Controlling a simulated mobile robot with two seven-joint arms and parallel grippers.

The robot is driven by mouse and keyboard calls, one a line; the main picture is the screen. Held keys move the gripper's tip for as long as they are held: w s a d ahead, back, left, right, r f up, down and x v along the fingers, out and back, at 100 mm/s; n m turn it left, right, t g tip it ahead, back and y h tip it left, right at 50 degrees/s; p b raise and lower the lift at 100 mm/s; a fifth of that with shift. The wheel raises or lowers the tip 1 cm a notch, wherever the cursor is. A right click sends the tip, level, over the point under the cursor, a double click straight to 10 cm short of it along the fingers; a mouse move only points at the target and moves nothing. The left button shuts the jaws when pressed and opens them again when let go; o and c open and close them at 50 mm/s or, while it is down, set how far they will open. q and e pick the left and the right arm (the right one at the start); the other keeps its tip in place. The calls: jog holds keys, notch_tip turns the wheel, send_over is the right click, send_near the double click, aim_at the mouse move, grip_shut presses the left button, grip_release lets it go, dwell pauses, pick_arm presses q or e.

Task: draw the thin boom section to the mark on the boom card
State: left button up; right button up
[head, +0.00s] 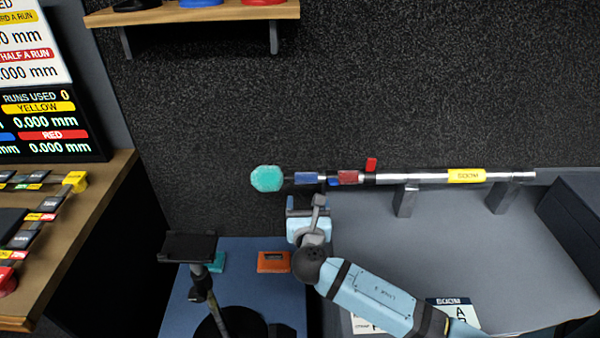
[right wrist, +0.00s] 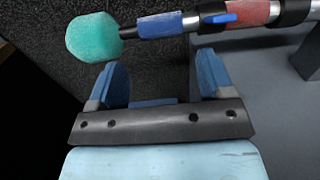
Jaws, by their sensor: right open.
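The boom lies level across two grey stands, with a thick silver section and a yellow label (head: 466,176) at its right. Toward the left it has a red band (head: 348,177), a blue band (head: 308,178) and a teal foam tip (head: 266,178). A red lever (head: 371,164) stands up on the boom, and a blue lever (right wrist: 219,18) shows between the bands. My right gripper (head: 306,203) is just below the blue band, apart from it. In the right wrist view its jaws (right wrist: 158,85) are open and empty, facing the boom. Boom cards (head: 452,310) are partly hidden by my right arm.
A grey stand (head: 405,201) holds the boom above a grey bench (head: 480,255). A dark stand with a flat top (head: 189,247) and an orange block (head: 273,262) are at lower left. A shelf (head: 190,14) is above; a control desk (head: 100,190) is at left.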

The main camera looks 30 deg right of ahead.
aim_at(306, 173)
jog(key=b+x, duration=0.1)
jog(key=x, duration=1.1)
